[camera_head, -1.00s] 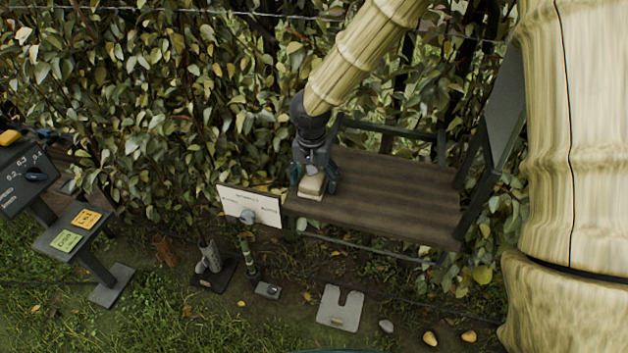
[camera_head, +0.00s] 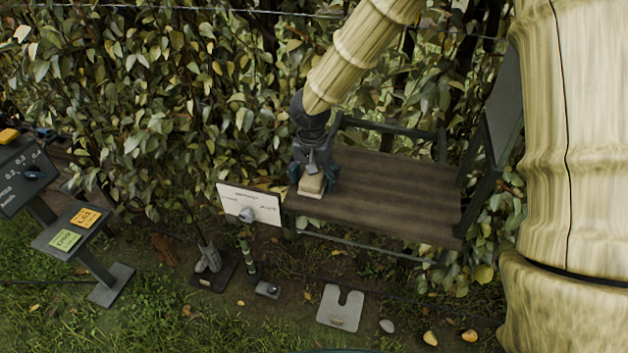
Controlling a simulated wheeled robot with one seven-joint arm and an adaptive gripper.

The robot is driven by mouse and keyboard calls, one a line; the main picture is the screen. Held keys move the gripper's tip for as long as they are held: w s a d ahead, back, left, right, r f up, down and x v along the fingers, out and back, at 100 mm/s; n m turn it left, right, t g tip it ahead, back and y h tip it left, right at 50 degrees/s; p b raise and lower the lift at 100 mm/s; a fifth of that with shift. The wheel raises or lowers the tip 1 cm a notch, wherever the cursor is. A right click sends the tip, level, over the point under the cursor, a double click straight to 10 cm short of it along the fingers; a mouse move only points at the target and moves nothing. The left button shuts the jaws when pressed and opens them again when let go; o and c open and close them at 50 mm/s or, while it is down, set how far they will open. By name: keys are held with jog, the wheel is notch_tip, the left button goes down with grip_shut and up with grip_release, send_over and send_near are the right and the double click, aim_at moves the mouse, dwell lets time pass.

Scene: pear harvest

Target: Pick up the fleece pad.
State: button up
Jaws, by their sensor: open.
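The fleece pad (camera_head: 311,186) is a small cream block lying near the left end of a brown wooden bench top. My gripper (camera_head: 313,180) points down over it, its dark fingers spread on either side of the pad. The gripper is open. The gripper body hides the back part of the pad. I cannot tell whether the fingers touch it.
The bench top (camera_head: 400,195) is bare to the right of the pad. A leafy hedge (camera_head: 190,110) stands close behind. A pale notched plate (camera_head: 341,308) and stones lie on the ground in front.

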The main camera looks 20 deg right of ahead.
jog(key=c, duration=1.2)
jog(key=shift+r, duration=0.15)
jog(key=shift+r+p, duration=0.15)
jog(key=shift+p, duration=0.3)
jog(key=shift+r+b, duration=0.3)
jog(key=shift+b, duration=0.15)
notch_tip(320, 180, up, 3)
jog(key=shift+f+b, duration=0.1)
jog(key=shift+b, duration=0.8)
jog(key=s+a+r+b, duration=0.1)
jog(key=s+a+b, duration=0.4)
jog(key=s, duration=0.8)
jog(key=a, duration=0.3)
jog(key=shift+s+a+r+b, duration=0.15)
jog(key=shift+s+r+b, duration=0.1)
jog(key=shift+s+b, duration=0.15)
